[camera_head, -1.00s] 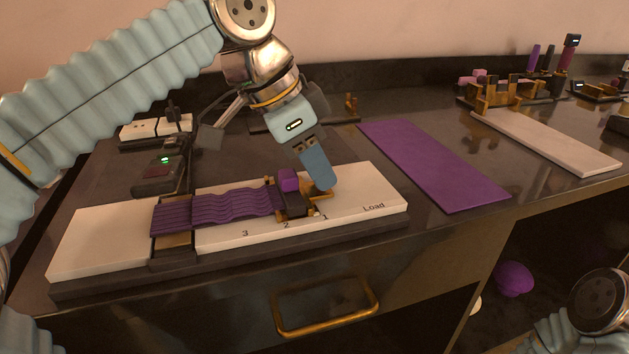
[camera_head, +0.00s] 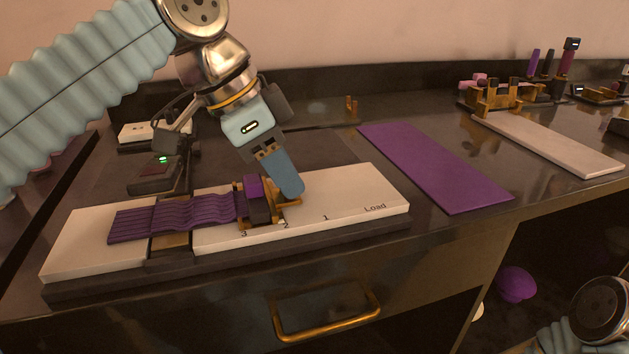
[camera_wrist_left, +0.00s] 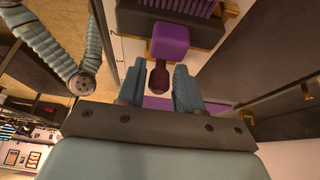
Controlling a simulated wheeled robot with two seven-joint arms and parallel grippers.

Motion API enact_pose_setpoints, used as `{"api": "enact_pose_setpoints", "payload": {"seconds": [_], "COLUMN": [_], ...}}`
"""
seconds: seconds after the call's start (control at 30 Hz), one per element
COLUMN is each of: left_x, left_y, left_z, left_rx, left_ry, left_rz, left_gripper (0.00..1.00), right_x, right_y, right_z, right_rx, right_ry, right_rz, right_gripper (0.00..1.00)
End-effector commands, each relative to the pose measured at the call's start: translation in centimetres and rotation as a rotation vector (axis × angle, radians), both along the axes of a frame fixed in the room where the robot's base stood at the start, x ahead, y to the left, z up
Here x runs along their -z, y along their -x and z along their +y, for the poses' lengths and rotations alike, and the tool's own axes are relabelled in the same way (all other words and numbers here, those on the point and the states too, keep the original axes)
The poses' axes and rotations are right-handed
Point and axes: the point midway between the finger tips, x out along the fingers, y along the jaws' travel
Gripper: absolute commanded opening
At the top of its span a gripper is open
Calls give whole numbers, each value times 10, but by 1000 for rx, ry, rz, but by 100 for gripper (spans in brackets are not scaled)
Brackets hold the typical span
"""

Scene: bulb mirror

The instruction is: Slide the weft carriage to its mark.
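The weft carriage (camera_head: 259,209) is a dark block with brass fittings and a purple top handle (camera_head: 254,187). It sits on the pale board (camera_head: 365,184), beside the printed 3 and 2. A ridged purple strip (camera_head: 185,213) runs left from it across a gap in the board. My left gripper (camera_head: 291,192) is low at the carriage's right side. In the left wrist view, its blue fingers (camera_wrist_left: 158,66) are apart with a dark knob between them, and the purple handle (camera_wrist_left: 170,42) lies just beyond. Contact with the carriage is unclear. My right gripper is out of view.
The board also bears marks 1 and Load to the right. A device with a green light (camera_head: 155,174) stands behind its left part. A purple mat (camera_head: 435,165) and a pale slab (camera_head: 550,144) lie to the right. A brass drawer handle (camera_head: 327,316) is below the edge.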

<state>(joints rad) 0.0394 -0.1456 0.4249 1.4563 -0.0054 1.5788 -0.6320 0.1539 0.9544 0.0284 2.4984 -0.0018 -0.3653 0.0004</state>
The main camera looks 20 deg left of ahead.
Motion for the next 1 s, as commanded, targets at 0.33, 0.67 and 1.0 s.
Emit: {"api": "enact_pose_setpoints", "payload": {"seconds": [0.33,0.67,1.0], "left_x": [0,-22,-59], "left_y": [0,0,0], "left_z": [0,-1,-1], "left_rx": [0,1,1], "left_ry": [0,1,1], "left_rz": [0,-1,0], "left_gripper": [60,60,60], "right_x": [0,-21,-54], "right_y": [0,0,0], "right_z": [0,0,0], "right_rx": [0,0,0], "right_ry": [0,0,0], "right_rz": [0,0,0], "right_gripper": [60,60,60]}}
